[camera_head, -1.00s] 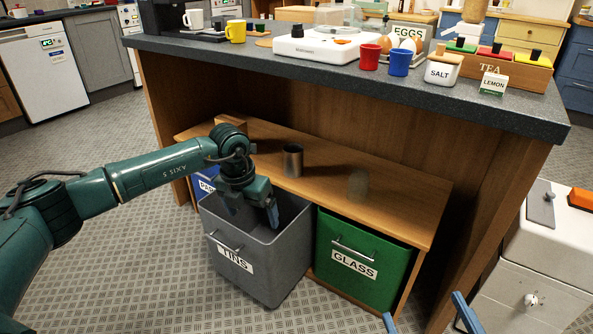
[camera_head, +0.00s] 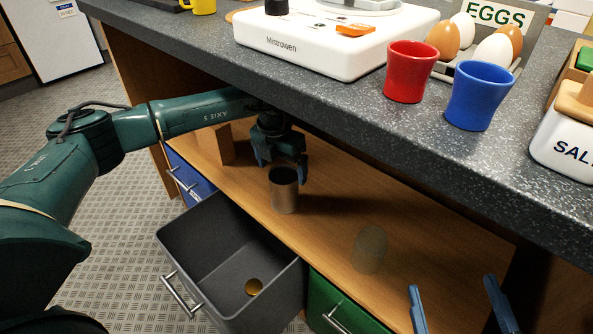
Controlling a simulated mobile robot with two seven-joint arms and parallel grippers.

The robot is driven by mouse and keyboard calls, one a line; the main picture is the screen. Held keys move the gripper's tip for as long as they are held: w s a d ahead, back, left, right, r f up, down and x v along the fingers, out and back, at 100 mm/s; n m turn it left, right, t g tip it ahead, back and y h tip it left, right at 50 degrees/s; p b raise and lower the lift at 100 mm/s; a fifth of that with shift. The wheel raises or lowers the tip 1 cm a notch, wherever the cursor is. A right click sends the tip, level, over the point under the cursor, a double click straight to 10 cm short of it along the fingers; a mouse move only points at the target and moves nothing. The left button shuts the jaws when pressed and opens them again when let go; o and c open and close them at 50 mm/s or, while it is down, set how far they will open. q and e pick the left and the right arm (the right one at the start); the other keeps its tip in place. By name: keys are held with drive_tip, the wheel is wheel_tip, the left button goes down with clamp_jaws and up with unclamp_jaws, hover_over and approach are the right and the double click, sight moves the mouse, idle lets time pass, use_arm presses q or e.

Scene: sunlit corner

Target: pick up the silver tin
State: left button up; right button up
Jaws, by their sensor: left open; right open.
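The silver tin (camera_head: 285,197) stands upright on the wooden shelf under the dark counter. My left gripper (camera_head: 283,165) is open at the tin's top, its fingers pointing down. One finger shows to the left of the rim and one to the right. The tin's rim hides part of the gap between them, and I cannot tell whether either finger touches it. My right gripper (camera_head: 458,298) is open and empty at the bottom right, with only its blue fingertips showing.
A clear glass (camera_head: 370,250) stands on the shelf (camera_head: 330,222) right of the tin. The grey bin (camera_head: 195,225) is pulled out in front, with a small gold round thing (camera_head: 254,287) inside. The counter (camera_head: 330,105) overhangs the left arm.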

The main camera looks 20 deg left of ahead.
use_arm(q)
drive_tip(key=shift+w+f, duration=0.2)
drive_tip(key=shift+f, duration=0.15)
wheel_tip(320, 180, down, 7)
drive_tip(key=b, duration=0.3)
drive_tip(key=shift+w+d, duration=0.15)
drive_tip(key=shift+r, duration=0.15)
drive_tip(key=c, duration=1.1)
